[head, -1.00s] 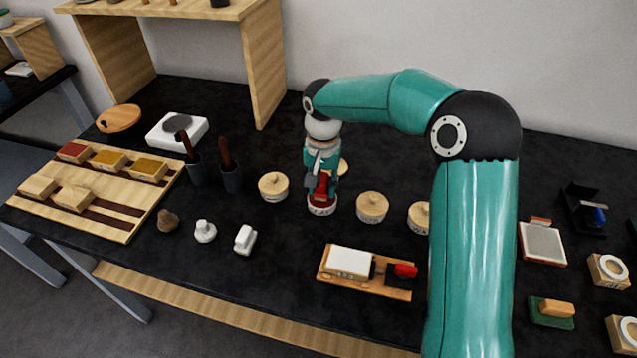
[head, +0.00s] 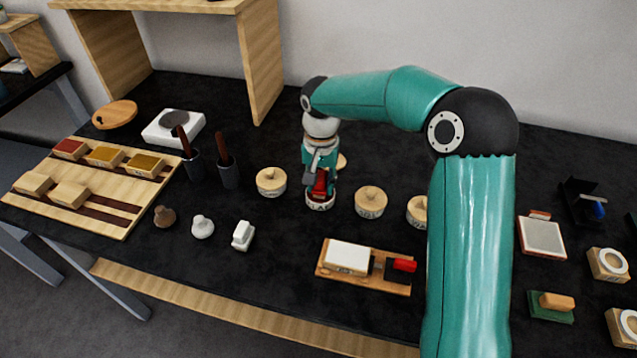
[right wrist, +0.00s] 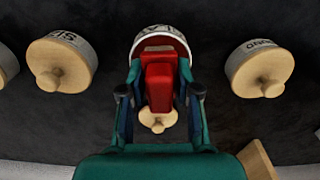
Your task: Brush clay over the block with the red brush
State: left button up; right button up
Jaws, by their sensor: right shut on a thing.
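The red brush (right wrist: 158,85) is held upright between the fingers of my right gripper (head: 320,182), its lower end inside a small white-walled pot (head: 321,203) with lettering on its side. The pot's inside looks reddish in the right wrist view (right wrist: 152,42). The white block (head: 347,257) lies on a wooden holder (head: 333,280) near the front of the table, to the right of and nearer than the pot. A red-and-black piece (head: 404,264) sits on the holder's right end. My left gripper is not in view.
Lidded pots (head: 271,181) (head: 370,201) stand on both sides of the open pot. A wooden lid (right wrist: 157,118) lies close to it. Dark holders with brown handles (head: 228,173) and small stamps (head: 202,227) stand left. My right arm covers part of the table's right side.

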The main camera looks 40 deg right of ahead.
aim_at(320, 176)
jog(key=shift+f+b, duration=0.3)
jog(key=shift+f, duration=0.2)
dwell(1.1)
jog(key=shift+r+p, duration=2.7)
jog(key=shift+r, duration=0.9)
